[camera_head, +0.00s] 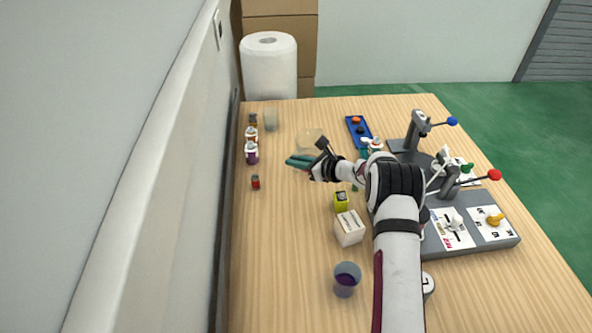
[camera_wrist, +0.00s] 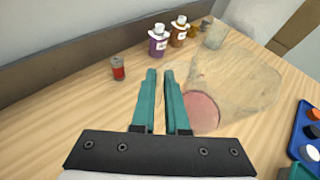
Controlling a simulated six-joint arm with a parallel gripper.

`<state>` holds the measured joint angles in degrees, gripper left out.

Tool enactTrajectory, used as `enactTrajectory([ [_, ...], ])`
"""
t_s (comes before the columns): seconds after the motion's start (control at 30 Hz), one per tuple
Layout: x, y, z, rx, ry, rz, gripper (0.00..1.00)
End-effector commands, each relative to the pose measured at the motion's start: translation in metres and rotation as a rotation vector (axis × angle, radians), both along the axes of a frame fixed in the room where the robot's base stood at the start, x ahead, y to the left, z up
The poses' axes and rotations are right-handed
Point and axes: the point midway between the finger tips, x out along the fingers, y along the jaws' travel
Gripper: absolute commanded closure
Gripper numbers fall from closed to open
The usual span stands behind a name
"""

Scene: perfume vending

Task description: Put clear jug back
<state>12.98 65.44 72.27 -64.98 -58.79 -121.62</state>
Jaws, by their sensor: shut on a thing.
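The clear jug (camera_head: 309,138) is see-through and stands out only faintly against the table, just behind my gripper (camera_head: 300,162). In the wrist view the clear jug (camera_wrist: 245,85) lies to the right of the fingers, with a round pinkish patch near its lower left end. My gripper also shows in the wrist view (camera_wrist: 160,75), its two teal fingers close together with a thin gap. It is shut on the jug at its near side; the exact part held is hard to see. I cannot tell whether the jug touches the table.
A purple-labelled bottle (camera_head: 252,154), an orange-brown bottle (camera_head: 251,135) and a clear beaker (camera_head: 271,119) stand along the left wall. A small red vial (camera_head: 255,182) is nearer. A blue tray (camera_head: 354,127) lies right. A purple-filled cup (camera_head: 346,280) stands in front; the left-middle table is bare.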

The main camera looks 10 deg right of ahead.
Motion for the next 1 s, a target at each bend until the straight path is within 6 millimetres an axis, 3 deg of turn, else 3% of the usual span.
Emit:
enactTrajectory([
  [0.1, 0.000, 0.001, -0.025, 0.002, 0.003, 0.000, 1.00],
  [0.2, 0.000, 0.001, -0.035, 0.000, 0.001, 0.000, 1.00],
  [0.53, 0.000, 0.000, -0.038, 0.000, 0.000, 0.000, 1.00],
  [0.57, 0.000, 0.000, -0.038, 0.001, 0.001, 0.000, 0.86],
  [0.6, 0.000, 0.000, -0.038, 0.001, 0.001, 0.000, 0.79],
  [0.73, -0.001, 0.000, -0.038, 0.001, 0.001, 0.000, 0.58],
  [1.0, -0.001, -0.001, -0.034, 0.001, 0.001, 0.000, 0.58],
])
